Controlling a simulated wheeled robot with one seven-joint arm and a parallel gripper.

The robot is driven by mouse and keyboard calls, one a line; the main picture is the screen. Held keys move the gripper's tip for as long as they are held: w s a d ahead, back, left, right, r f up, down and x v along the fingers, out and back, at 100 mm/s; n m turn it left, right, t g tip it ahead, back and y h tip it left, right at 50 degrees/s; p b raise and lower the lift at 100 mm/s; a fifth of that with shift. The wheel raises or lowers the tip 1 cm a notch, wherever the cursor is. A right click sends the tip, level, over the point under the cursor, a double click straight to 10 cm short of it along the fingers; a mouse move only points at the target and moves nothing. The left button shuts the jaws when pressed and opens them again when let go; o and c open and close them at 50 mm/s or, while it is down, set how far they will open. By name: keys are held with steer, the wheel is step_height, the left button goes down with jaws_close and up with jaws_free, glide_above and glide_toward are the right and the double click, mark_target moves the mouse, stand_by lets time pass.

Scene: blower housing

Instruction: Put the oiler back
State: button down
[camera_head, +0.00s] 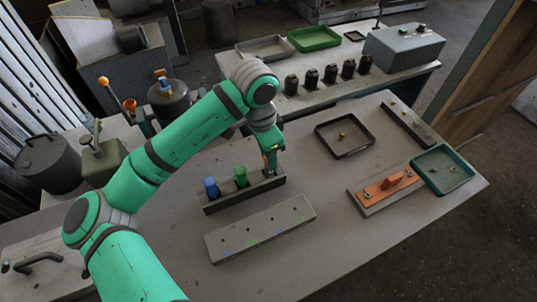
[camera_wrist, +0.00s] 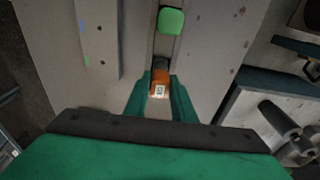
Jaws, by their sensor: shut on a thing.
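A grey rack (camera_head: 220,202) stands on the table with a blue bottle (camera_head: 211,187) and a green bottle (camera_head: 241,176) in it. My gripper (camera_head: 270,160) points down at the rack's right end. In the wrist view my gripper (camera_wrist: 160,80) is shut on an orange-brown oiler (camera_wrist: 161,75) with a small white label. The green bottle's top (camera_wrist: 171,21) lies ahead of it there, apart from my fingers. The oiler appears in line with the rack's channel. Its lower end is hidden, so I cannot tell whether it is seated.
A long grey block (camera_head: 260,228) with small holes lies in front of the rack. To the right are a dark tray (camera_head: 345,135), an orange part on a plate (camera_head: 388,186) and a teal tray (camera_head: 442,170). Canisters stand at the left. Bare table lies between rack and trays.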

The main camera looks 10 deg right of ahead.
stand_by(0.3)
steer(key=c, duration=1.4)
jaws_free()
steer(key=shift+o, duration=0.6)
steer(key=o, duration=0.4)
steer(key=shift+c, duration=0.2)
steer(key=shift+r, duration=4)
